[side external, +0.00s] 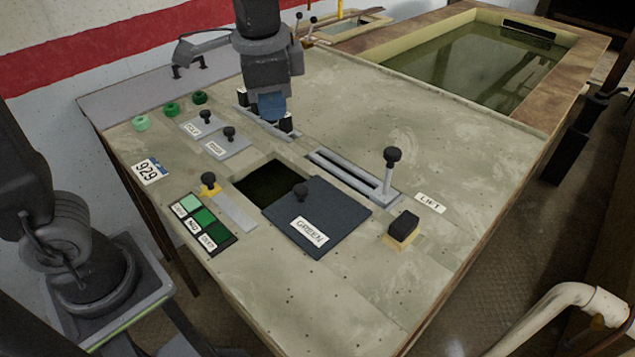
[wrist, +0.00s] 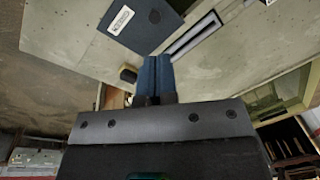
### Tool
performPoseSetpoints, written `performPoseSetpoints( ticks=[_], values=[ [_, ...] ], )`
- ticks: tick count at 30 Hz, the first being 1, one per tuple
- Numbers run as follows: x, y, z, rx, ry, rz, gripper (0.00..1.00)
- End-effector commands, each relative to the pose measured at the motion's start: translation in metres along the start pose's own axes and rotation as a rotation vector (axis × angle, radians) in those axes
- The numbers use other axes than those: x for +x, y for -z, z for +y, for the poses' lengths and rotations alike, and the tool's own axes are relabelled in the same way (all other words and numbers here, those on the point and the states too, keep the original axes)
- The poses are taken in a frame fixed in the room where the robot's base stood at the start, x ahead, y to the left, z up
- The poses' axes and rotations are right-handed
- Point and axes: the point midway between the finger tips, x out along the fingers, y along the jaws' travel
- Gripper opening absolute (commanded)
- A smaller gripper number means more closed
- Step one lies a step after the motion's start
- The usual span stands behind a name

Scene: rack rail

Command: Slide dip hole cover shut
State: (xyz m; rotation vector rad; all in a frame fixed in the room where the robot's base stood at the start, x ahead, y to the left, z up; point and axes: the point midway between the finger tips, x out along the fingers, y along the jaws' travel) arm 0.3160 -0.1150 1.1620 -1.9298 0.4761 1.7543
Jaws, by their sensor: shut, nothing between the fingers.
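The dip hole (side external: 262,182) is a dark square opening in the bench top, open over much of its area. The hole cover (side external: 335,207) is a dark blue-grey plate labelled GREEN, lying to the right and front of the hole. My gripper (side external: 268,118) is behind the hole, above the bench, apart from the cover. In the wrist view its blue fingers (wrist: 158,62) are together and empty.
A slotted rail with a black-knobbed lever (side external: 392,158) lies right of the hole. A black block (side external: 404,226) sits near the LIFT label. A yellow-based knob (side external: 209,181) and green buttons (side external: 203,219) are left. A water tank (side external: 485,55) is behind.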

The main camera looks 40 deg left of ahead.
Motion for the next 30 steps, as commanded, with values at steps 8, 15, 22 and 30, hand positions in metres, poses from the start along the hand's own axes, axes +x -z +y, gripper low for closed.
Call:
performPoseSetpoints(
  ticks=[8, 15, 22, 30],
  values=[
    [0.033, 0.087, 0.028, 0.352, -0.035, -0.226, 0.00],
    [0.055, 0.119, 0.049, 0.504, -0.050, -0.325, 0.00],
    [0.071, 0.117, 0.050, 0.520, -0.053, -0.339, 0.00],
    [0.120, 0.099, 0.048, 0.518, -0.054, -0.340, 0.00]
  ],
)
